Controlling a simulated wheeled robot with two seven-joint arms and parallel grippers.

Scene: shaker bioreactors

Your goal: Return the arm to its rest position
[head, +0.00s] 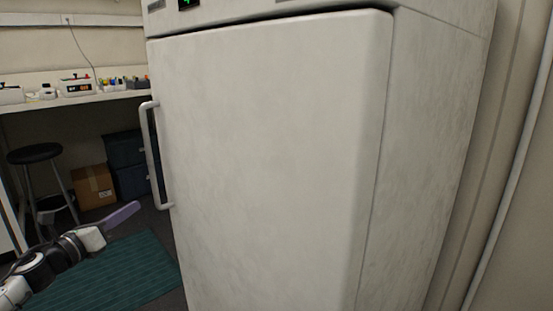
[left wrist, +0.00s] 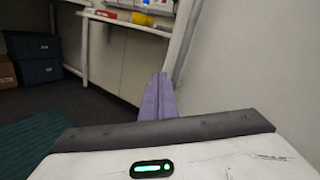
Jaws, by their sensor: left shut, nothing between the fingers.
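My left gripper (head: 123,214) is at the lower left of the head view, with its purple fingers together and nothing between them. It also shows in the left wrist view (left wrist: 160,92), its fingers closed and pointing away. In the head view it appears just left of and below the white door handle (head: 155,155); a gap shows between them. The large white cabinet door (head: 270,150) looks closed. My right gripper is in neither view.
A bench (head: 70,101) with small devices stands at the back left. Below it are a black stool (head: 35,153), a cardboard box (head: 93,186) and dark blue bins (head: 128,165). A green mat (head: 115,272) lies on the floor. A wall runs along the right side.

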